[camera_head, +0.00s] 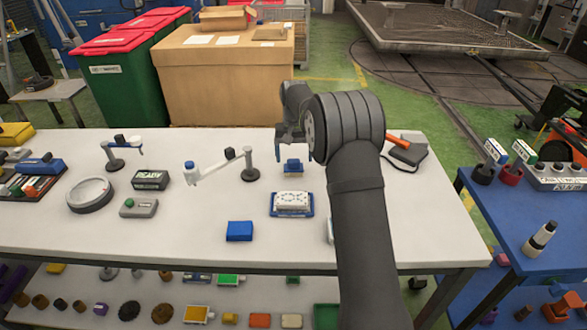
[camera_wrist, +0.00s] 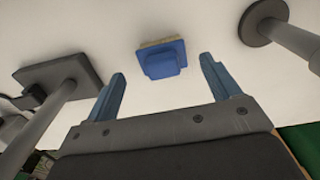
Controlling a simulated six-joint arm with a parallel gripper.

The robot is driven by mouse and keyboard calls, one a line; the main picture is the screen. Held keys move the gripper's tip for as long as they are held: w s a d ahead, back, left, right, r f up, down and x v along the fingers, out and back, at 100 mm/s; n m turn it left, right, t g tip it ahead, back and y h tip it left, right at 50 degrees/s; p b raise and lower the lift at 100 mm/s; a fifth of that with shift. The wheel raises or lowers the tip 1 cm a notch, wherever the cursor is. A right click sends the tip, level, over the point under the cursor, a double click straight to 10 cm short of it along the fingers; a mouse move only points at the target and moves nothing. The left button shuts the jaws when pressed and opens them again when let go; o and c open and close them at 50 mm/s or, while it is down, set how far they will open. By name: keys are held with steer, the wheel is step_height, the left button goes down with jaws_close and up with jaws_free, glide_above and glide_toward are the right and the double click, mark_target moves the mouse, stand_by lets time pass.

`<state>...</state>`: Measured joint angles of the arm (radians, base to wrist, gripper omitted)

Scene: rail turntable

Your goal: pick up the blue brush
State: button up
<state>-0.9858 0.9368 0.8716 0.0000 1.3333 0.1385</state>
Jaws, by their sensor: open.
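The blue brush (camera_head: 293,167) rests on the white table, toward its far side, below my gripper (camera_head: 291,146). In the wrist view the blue brush (camera_wrist: 163,60) shows as a blue block with a thin tan edge on its far side. My gripper (camera_wrist: 162,66) is open, with its two blue-grey fingers apart. The brush appears between the fingertips in the picture, with clear space on both sides. Nothing is held. I see no contact between the fingers and the brush, and the exact height gap is hard to tell.
A stand with a round base (camera_head: 250,174) is left of the brush. A grey device with an orange handle (camera_head: 400,142) lies to the right. A white and blue block (camera_head: 291,203) and a plain blue block (camera_head: 239,231) lie nearer the front.

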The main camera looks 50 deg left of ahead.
mark_target(294, 160)
steer(key=f, duration=0.5)
steer(key=shift+w+a, duration=0.1)
steer(key=shift+a, duration=0.2)
steer(key=c, duration=1)
step_height(294, 160, up, 10)
